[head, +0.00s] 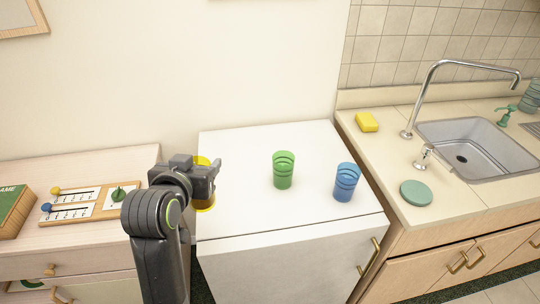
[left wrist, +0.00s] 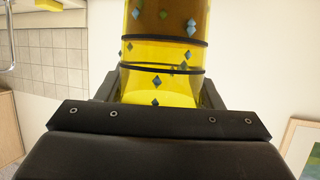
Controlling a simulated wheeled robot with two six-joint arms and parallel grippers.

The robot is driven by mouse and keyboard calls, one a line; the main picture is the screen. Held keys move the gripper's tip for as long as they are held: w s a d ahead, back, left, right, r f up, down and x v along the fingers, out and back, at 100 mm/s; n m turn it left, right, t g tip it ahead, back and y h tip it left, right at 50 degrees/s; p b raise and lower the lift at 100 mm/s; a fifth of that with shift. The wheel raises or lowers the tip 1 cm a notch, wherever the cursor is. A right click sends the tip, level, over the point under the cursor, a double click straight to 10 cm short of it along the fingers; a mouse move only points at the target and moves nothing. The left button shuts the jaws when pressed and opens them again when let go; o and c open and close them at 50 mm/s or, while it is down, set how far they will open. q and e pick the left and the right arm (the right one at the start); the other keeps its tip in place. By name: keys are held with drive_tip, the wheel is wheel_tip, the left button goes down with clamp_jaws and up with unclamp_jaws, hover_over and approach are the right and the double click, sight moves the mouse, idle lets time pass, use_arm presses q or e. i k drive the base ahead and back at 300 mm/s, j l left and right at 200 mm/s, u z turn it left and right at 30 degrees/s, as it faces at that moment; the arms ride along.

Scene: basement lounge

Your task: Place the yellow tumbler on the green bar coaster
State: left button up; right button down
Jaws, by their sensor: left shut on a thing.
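The yellow tumbler (head: 204,204) is at the left side of the white cabinet top, mostly hidden behind my left gripper (head: 217,180). In the left wrist view the tumbler (left wrist: 160,82) is see-through yellow with dark bands and blue diamond marks. My left gripper (left wrist: 160,98) is shut on it, with a jaw at each side. I cannot tell whether the tumbler touches the cabinet top. The green coaster (head: 416,193) is a flat round disc on the counter at right, in front of the sink, with nothing on it. My right gripper is not in view.
A green tumbler (head: 284,170) and a blue tumbler (head: 346,182) stand on the white cabinet (head: 240,150), between my left gripper and the counter (head: 385,150). A yellow sponge (head: 367,122), a faucet (head: 430,90) and the sink (head: 470,150) are around the coaster.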

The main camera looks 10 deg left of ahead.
sight(417, 191)
drive_tip(key=i+l+u, duration=0.3)
drive_tip(key=l, duration=1.5)
drive_tip(key=l+u, duration=0.3)
drive_tip(key=l, duration=1.45)
drive_tip(key=k, duration=0.05)
